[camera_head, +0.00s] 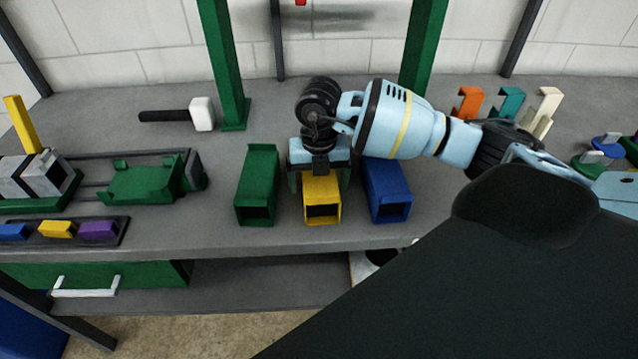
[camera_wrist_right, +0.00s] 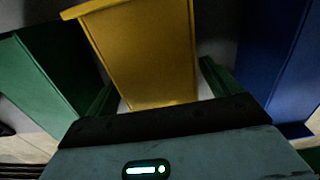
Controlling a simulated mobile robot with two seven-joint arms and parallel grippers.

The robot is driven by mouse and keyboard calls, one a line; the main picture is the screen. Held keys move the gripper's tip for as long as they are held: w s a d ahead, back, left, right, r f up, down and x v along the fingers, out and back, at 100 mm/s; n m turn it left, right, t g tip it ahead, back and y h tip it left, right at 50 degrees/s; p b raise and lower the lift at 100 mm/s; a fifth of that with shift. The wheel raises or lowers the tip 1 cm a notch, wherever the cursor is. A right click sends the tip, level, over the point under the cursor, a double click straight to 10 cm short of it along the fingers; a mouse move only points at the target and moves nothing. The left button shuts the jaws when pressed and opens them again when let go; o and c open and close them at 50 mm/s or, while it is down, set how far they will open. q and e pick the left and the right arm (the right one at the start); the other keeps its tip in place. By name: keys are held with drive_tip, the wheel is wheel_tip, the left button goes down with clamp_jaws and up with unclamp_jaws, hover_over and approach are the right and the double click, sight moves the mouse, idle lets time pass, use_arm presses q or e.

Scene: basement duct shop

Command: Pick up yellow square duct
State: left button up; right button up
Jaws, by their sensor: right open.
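The yellow square duct (camera_head: 322,190) sits on the grey bench between the green duct (camera_head: 258,178) and the blue duct (camera_head: 386,188), its open end facing me. My right gripper (camera_head: 319,178) is above the rear part of the yellow duct, pointing down, jaws open, with one finger on each side of it. The gripper hides the duct's rear. In the right wrist view the yellow duct (camera_wrist_right: 148,55) fills the middle, with finger tips at both sides; contact cannot be told. My left gripper is not in view.
The green duct (camera_wrist_right: 50,65) and blue duct (camera_wrist_right: 276,65) stand close on either side. A hammer (camera_head: 180,114) lies at the back left. A tray of coloured blocks (camera_head: 60,231) is at the front left. Coloured hooks (camera_head: 510,104) stand at the back right.

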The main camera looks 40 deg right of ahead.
drive_tip(key=c, duration=1.2)
drive_tip(key=shift+r, duration=0.15)
drive_tip(key=shift+r, duration=0.6)
wheel_tip(320, 180, up, 2)
drive_tip(key=shift+r, duration=0.1)
drive_tip(key=s+a+r, duration=0.1)
drive_tip(key=s+a, duration=0.9)
drive_tip(key=a, duration=0.2)
drive_tip(key=shift+a+r, duration=0.15)
